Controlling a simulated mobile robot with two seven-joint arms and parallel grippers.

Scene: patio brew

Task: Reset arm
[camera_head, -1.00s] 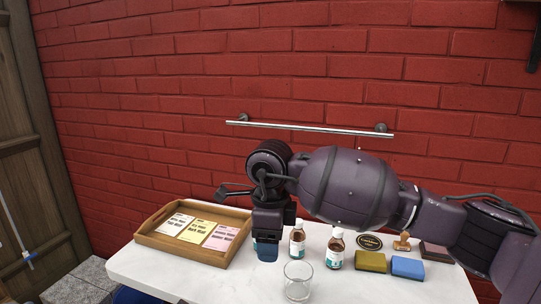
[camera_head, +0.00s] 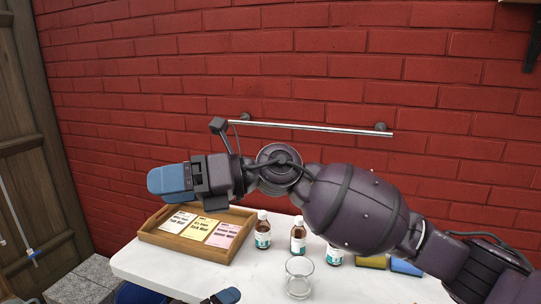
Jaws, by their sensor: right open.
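My right arm reaches in from the right, in front of the wall. My right gripper (camera_head: 170,179), with blue finger pads, points left above the back of the wooden tray (camera_head: 148,238). It is open, and nothing shows held in it. A small blue and dark tip (camera_head: 227,296) at the bottom edge appears to be my left gripper, mostly cut off; its opening cannot be judged.
An empty glass (camera_head: 299,277) stands in front. Cards (camera_head: 222,235) lie in the tray. Yellow (camera_head: 371,262) and blue (camera_head: 406,267) blocks are partly hidden by my arm. A metal rail (camera_head: 310,127) crosses the brick wall.

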